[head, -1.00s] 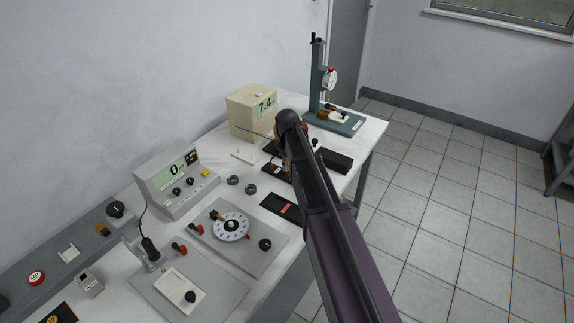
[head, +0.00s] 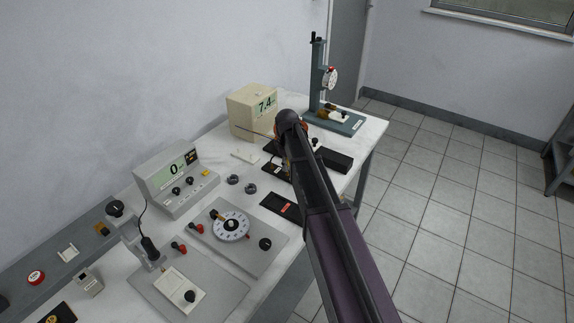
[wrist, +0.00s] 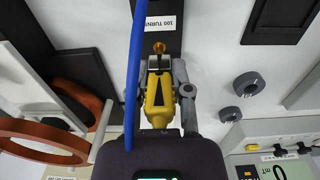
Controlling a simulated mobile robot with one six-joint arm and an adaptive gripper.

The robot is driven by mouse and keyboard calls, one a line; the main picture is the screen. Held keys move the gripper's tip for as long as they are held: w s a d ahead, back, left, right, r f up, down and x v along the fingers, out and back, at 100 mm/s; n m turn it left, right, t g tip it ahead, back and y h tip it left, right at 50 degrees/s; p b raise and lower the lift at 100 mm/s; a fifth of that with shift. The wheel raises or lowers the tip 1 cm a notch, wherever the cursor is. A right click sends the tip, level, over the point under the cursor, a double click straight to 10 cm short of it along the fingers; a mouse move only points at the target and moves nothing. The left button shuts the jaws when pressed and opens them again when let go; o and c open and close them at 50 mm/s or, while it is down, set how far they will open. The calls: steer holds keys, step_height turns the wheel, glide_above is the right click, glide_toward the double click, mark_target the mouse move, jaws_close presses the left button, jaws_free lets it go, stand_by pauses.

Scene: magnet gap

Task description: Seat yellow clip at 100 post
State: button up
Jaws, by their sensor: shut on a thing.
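The yellow clip (wrist: 160,98), with a dark inset, is held between the grey fingers of my gripper (wrist: 161,66) in the wrist view. Its front end points up the picture at a small copper-coloured post (wrist: 159,47) beside the "100 TURNS" label (wrist: 160,24). The clip's tip lies close to the post; I cannot tell whether they touch. A blue cable (wrist: 136,75) runs along the left of the clip. In the head view my arm hides most of the gripper and the clip.
An orange coil (wrist: 72,112) with a dark core stands left of the gripper in the wrist view. Two dark rings (wrist: 248,85) lie on the right. A digital meter (head: 172,170), a dial board (head: 250,245) and a cream box (head: 252,112) stand on the bench in the head view.

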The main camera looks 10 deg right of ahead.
steer(key=shift+f+b, duration=1.25)
steer(key=shift+f, duration=0.1)
steer(key=o, duration=0.9)
steer(key=shift+r, duration=0.1)
